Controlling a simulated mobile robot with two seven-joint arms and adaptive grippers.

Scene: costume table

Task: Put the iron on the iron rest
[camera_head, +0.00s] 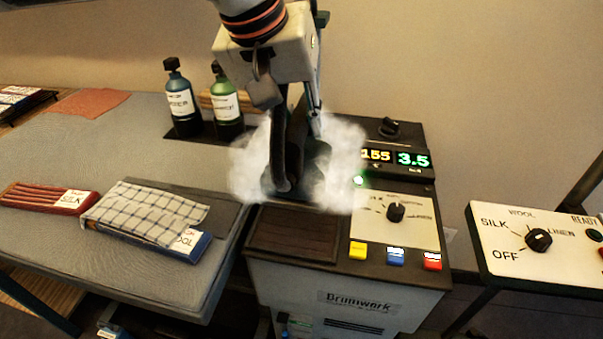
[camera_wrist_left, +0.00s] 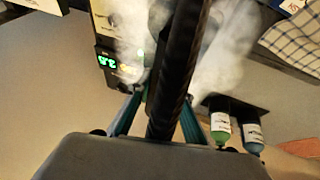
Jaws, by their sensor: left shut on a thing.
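My left gripper (camera_head: 290,105) comes down from the top of the head view and is shut on the iron (camera_head: 283,165), a dark body with a black handle. White steam surrounds the iron and hides much of its outline. The iron is over the back left part of the steam station's top. The dark ribbed iron rest (camera_head: 292,236) shows in front of and below it. I cannot tell whether the iron touches it. In the left wrist view a thick black bar (camera_wrist_left: 178,75) crosses the middle, with steam on both sides. My right gripper is not in view.
The station (camera_head: 345,285) has lit displays (camera_head: 396,157), a knob and coloured buttons. Two bottles (camera_head: 226,100) stand left of the steam. A second control panel (camera_head: 515,262) is at right.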

